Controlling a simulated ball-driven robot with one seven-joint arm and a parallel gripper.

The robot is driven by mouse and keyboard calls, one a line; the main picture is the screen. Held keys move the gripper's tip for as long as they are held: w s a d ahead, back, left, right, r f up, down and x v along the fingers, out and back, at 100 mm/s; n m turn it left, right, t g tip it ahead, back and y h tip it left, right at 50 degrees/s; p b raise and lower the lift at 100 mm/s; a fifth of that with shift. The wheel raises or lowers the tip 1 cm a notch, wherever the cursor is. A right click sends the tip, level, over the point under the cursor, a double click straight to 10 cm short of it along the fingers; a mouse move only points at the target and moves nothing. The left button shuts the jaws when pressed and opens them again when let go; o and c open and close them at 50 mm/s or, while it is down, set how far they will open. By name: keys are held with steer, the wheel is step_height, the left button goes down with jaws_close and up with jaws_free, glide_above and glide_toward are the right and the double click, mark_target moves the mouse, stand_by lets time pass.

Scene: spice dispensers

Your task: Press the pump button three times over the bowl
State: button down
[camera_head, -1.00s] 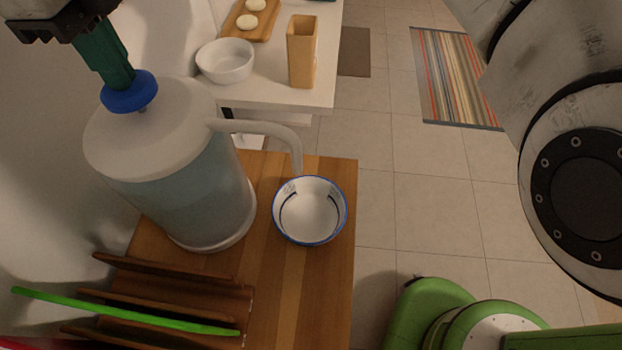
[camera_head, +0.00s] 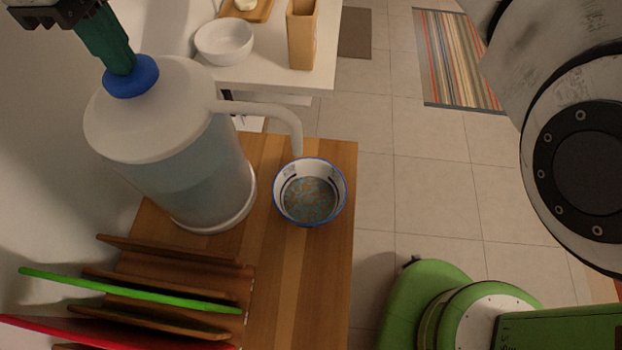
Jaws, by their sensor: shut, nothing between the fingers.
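The pump dispenser (camera_head: 185,165) is a translucent bottle with a white lid and a curved spout (camera_head: 265,110), standing on the wooden counter at the left. Its blue pump button (camera_head: 131,79) sits low against the lid. My gripper (camera_head: 120,68) is shut and empty, its green fingertips touching the top of the button from above. The bowl (camera_head: 310,190), white with a blue rim, stands on the counter under the spout's end. Speckled grey-brown contents cover its bottom.
A rack (camera_head: 175,262) with brown, green and red boards lies in front of the dispenser. Behind, a white table (camera_head: 270,80) holds a white bowl (camera_head: 224,41), a wooden holder (camera_head: 301,34) and a wooden board. The tiled floor at right has a striped rug (camera_head: 455,60).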

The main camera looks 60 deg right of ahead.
steer(key=shift+r+p, duration=1.4)
steer(key=shift+r, duration=0.05)
steer(key=shift+f, duration=0.15)
steer(key=shift+f+b, duration=1)
steer(key=shift+f, duration=0.85)
steer(key=shift+r, duration=0.2)
steer(key=shift+r+p, duration=1.75)
steer(key=shift+p, duration=0.3)
steer(key=shift+f, duration=0.15)
